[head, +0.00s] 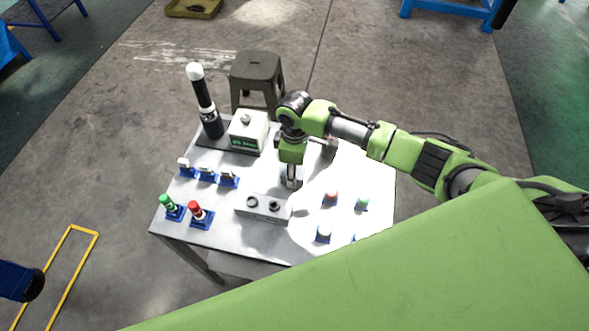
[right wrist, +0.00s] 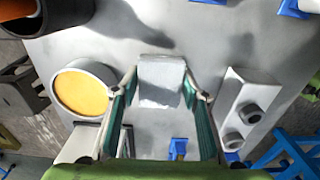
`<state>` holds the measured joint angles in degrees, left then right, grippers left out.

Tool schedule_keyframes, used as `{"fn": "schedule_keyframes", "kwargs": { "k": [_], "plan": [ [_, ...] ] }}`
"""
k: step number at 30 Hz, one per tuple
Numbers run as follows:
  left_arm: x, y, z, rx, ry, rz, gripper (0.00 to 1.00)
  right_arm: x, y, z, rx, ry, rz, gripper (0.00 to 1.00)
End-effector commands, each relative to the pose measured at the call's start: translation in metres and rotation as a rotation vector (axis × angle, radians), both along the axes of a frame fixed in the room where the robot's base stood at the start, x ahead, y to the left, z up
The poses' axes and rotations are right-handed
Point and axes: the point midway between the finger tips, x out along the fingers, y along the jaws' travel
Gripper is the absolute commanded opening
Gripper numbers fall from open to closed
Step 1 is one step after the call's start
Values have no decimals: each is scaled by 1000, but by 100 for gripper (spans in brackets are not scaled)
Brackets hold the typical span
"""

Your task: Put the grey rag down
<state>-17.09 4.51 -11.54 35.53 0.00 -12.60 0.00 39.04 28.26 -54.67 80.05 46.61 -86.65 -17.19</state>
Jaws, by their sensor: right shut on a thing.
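The grey rag (right wrist: 161,78) is a pale folded piece between the fingertips of my right gripper (right wrist: 160,98) in the right wrist view. The gripper is shut on it. In the head view my right gripper (head: 291,182) points down over the middle of the grey table (head: 225,240), just behind a grey box with two black knobs (head: 263,208). The rag is hardly distinguishable there. I cannot tell whether it touches the tabletop. My left gripper does not show.
A white box with a green display (head: 249,131) and a black white-topped cylinder (head: 206,105) stand at the back left. Red and green pieces in blue holders (head: 200,219) stand front left. A round orange-topped container (right wrist: 82,92) is near the gripper. A stool (head: 257,72) stands behind.

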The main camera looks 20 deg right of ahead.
Motion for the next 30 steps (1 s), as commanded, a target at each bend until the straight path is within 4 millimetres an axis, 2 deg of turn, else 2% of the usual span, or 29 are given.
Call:
{"fn": "schedule_keyframes", "kwargs": {
  "k": [6,7,9,18,22,26,30],
  "plan": [
    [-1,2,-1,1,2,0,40,0,0,-2,0,0,-1,18],
    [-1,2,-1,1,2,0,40,0,0,-2,0,0,-1,46],
    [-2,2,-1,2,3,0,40,0,0,-2,0,0,-1,58],
    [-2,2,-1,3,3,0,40,0,0,-1,0,0,-1,58],
    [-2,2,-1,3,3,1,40,1,0,6,1,-3,0,58],
    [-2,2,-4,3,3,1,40,1,0,27,2,-4,0,58],
    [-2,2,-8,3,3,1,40,2,0,58,2,-6,1,58]
  ]
}}
